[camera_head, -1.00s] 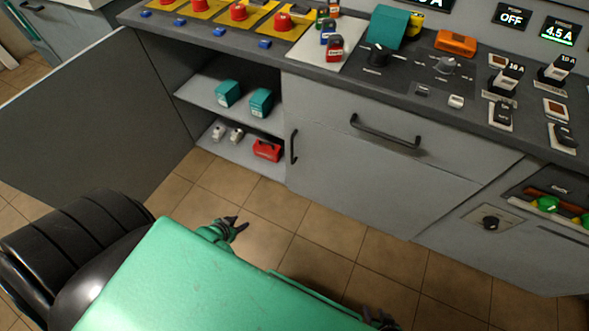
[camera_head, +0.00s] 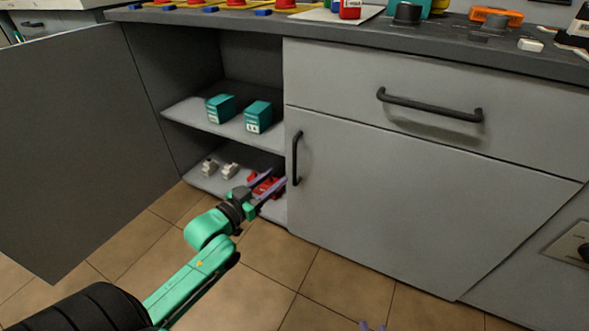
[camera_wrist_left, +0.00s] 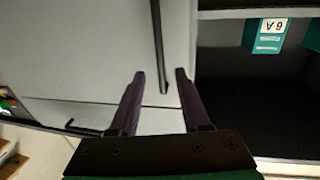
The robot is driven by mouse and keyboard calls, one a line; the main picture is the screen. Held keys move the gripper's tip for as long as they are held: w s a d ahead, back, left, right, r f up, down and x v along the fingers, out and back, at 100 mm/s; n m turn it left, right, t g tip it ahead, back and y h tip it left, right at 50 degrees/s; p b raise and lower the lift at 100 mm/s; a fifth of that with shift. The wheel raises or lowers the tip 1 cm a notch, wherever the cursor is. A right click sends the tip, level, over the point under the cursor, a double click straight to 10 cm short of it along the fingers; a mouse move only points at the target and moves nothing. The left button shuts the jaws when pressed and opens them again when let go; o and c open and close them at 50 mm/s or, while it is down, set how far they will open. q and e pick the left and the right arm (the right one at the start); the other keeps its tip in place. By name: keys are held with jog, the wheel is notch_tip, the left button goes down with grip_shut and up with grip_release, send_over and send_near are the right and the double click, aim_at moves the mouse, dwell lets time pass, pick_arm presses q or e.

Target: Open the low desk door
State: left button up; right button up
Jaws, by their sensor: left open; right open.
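The low desk door (camera_head: 400,190) is a grey panel below a drawer, and it looks closed. Its black vertical handle (camera_head: 297,158) is near its left edge. My left gripper (camera_head: 272,180) is open and empty, just left of the handle's lower part, in front of the open shelf compartment. In the left wrist view the handle (camera_wrist_left: 158,45) reaches down to between the two open fingertips (camera_wrist_left: 160,74); I cannot tell whether it is between them in depth. My right gripper (camera_head: 373,326) shows only its purple fingertips at the bottom edge, apart and away from the door.
Another door (camera_head: 80,150) stands wide open at the left. The shelves hold teal boxes (camera_head: 258,117), small white items (camera_head: 229,170) and a red item (camera_head: 268,186) partly behind my gripper. A drawer (camera_head: 350,75) has a horizontal handle (camera_head: 430,106). The tiled floor in front is clear.

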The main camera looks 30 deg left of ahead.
pick_arm(q)
jog(key=b, duration=0.3)
send_over(295, 182)
jog(key=shift+a+f, duration=0.15)
jog(key=shift+a, duration=0.15)
jog(key=shift+w+d, duration=0.1)
jog(key=shift+w, duration=0.2)
grip_shut()
pick_arm(e)
notch_tip(295, 182, down, 4)
jog(key=shift+r+t, duration=0.25)
jog(key=shift+t, duration=0.15)
